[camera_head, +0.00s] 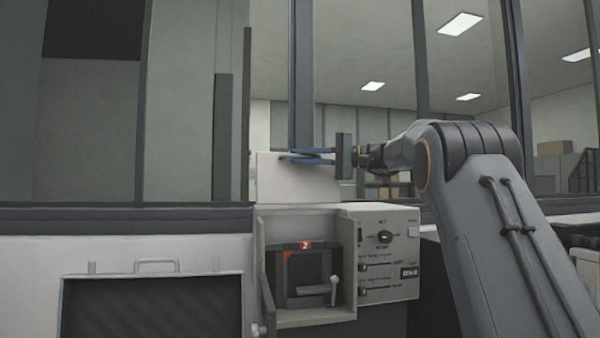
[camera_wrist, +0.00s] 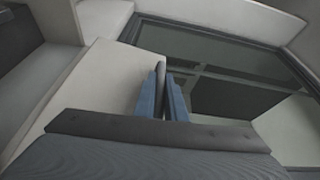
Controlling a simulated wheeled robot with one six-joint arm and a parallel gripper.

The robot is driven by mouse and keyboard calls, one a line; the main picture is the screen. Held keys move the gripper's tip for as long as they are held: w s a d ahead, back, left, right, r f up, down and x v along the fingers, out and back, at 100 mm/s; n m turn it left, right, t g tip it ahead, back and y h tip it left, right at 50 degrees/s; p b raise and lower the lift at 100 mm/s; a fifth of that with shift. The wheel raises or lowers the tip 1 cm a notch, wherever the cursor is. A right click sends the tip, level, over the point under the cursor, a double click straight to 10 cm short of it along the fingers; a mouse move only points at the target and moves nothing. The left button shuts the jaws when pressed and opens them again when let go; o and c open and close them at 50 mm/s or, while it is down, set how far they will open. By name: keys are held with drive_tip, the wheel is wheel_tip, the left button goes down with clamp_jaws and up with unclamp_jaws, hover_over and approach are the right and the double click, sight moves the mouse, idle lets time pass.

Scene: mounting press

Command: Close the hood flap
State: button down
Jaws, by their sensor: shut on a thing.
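The hood flap (camera_head: 297,184) is a pale flat panel standing raised above the open front of the mounting press (camera_head: 384,285). In the wrist view the flap (camera_wrist: 92,88) shows as a pale surface left of the fingers. My gripper (camera_head: 285,157) reaches in from the right, its blue fingers at the flap's upper edge. In the wrist view the gripper (camera_wrist: 163,85) has its two blue fingers close together, with a narrow dark strip between them. It is shut on the flap's edge; the exact contact is hard to see.
The press's open bay holds a dark frame (camera_head: 303,249) with a red label and a small lever. A control panel (camera_head: 386,238) is at its right. A glazed wall with dark posts (camera_head: 302,80) stands behind. A pale cabinet (camera_head: 150,252) is at left.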

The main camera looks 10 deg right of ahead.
drive_tip(key=s+f+n+y+b, duration=0.3)
drive_tip(key=s+f+n+b, duration=0.3)
drive_tip(key=b, duration=1.8)
drive_tip(key=shift+s+f+n, duration=0.25)
drive_tip(key=shift+s+n, duration=0.65)
drive_tip(key=shift+s, duration=0.4)
drive_tip(key=c, duration=2.1)
unclamp_jaws()
drive_tip(key=shift+v, duration=3.95)
